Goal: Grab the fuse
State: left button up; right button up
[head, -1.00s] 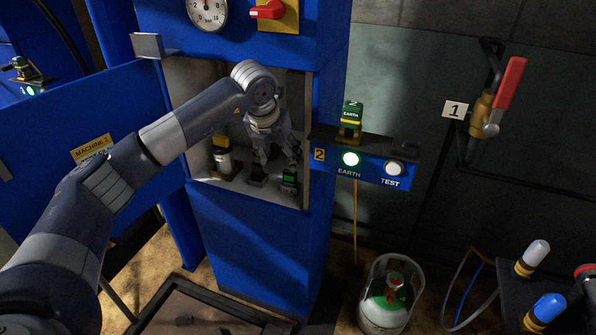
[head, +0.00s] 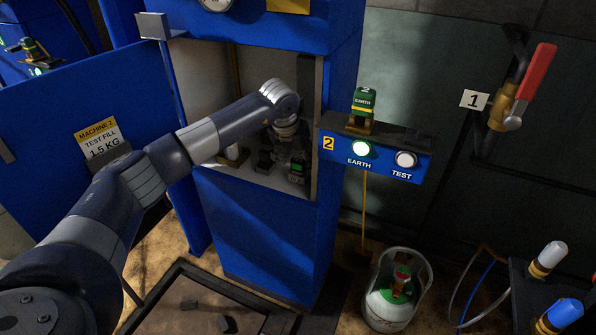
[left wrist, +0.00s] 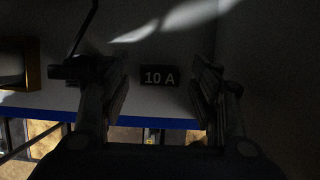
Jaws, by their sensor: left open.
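My left gripper (head: 290,150) reaches into the open blue cabinet (head: 262,225). In the left wrist view the left gripper (left wrist: 160,85) is open, with its dark fingers on either side of a black plate marked 10 A (left wrist: 160,77). No object shows held between them. In the head view a small dark block with a green face (head: 298,167) stands by the gripper on the cabinet floor. A second dark block (head: 265,160) stands left of it. I cannot tell for sure which one is the fuse. The arm and shadow partly hide this area. My right gripper is not in view.
The cabinet door (head: 60,140) stands open at left. A panel with EARTH and TEST buttons (head: 380,155) juts out at the cabinet's right. A gas cylinder (head: 393,300) stands on the floor. A red-handled valve (head: 530,85) is on the wall.

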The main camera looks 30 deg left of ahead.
pick_arm(q)
jog(key=shift+w+f, duration=0.3)
jog(key=shift+f, duration=0.3)
jog(key=c, duration=1.1)
jog(key=shift+r, duration=0.1)
jog(key=shift+c, duration=0.2)
